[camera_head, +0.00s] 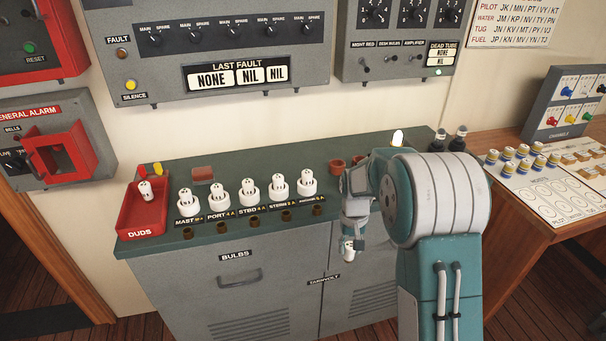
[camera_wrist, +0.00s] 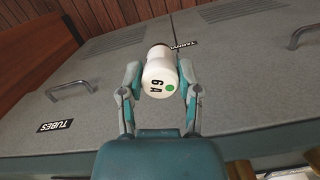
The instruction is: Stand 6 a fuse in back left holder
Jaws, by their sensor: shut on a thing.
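My gripper (camera_wrist: 160,83) is shut on a white cylindrical fuse (camera_wrist: 160,77) marked "6 A" with a green dot. In the head view the fuse (camera_head: 347,249) shows at my fingertips, in front of the cabinet and below the counter's front edge. Two reddish-brown round pieces stand on the counter behind my arm: a left one (camera_head: 337,167) and one further right (camera_head: 358,160). They look like holders, but my arm hides the area beside them, so I cannot tell which is the back left holder.
A row of white holders (camera_head: 248,193) with white pieces stands on the green counter (camera_head: 270,155), labelled MAST to the right. A red DUDS tray (camera_head: 145,215) is at the left end. Dark bottles (camera_head: 458,138) stand behind my arm. A wooden desk (camera_head: 540,200) is at right.

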